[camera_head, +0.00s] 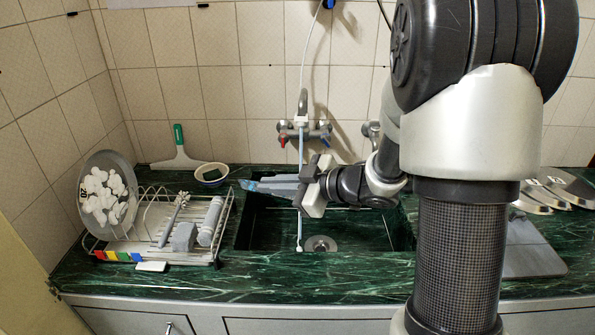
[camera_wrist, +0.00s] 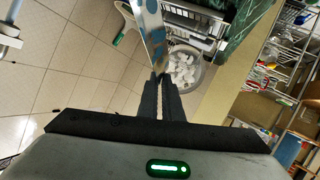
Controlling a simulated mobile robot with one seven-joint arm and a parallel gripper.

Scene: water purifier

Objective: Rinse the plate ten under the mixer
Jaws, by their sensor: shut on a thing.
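My gripper (camera_head: 308,187) is above the sink (camera_head: 375,232), turned to the left. It is shut on a thin, shiny grey-blue flat piece (camera_head: 268,186), seen nearly edge-on, which looks like the plate; no number on it can be read. In the wrist view the fingers (camera_wrist: 160,92) pinch its end, and the strip (camera_wrist: 153,35) extends away from them. The mixer (camera_head: 304,131) is on the wall behind, with red and blue handle marks. A thin white line (camera_head: 299,228) runs from its spout into the sink beside my fingers; I cannot tell whether it is water or a hose.
A dish rack (camera_head: 150,252) with utensils and a round grey plate (camera_head: 121,163) stands left. A bowl (camera_head: 211,173) and squeegee (camera_head: 180,158) are behind. Several numbered metal plates (camera_head: 552,197) lie right, beyond my arm. A small white block (camera_head: 151,266) lies in front.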

